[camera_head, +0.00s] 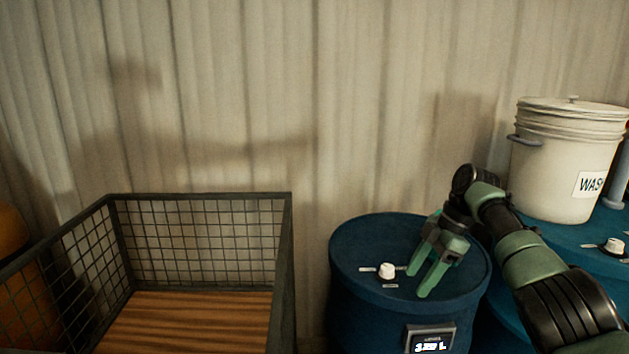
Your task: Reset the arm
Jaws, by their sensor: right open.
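My right arm comes in from the lower right with green and black links. My right gripper (418,284) has two green fingers, spread apart and empty. It hangs over the lid of a blue drum (350,247), pointing down toward the front. A white knob (387,270) on the lid sits just left of the fingers, apart from them as far as I can tell. My left gripper is not in view.
A wire cage crate (203,198) with a wooden floor stands at left. A white lidded bucket labelled WASH (560,170) stands on another blue drum (570,240) with a knob (614,246). A display (430,340) is on the front drum. A corrugated wall (330,90) closes the back.

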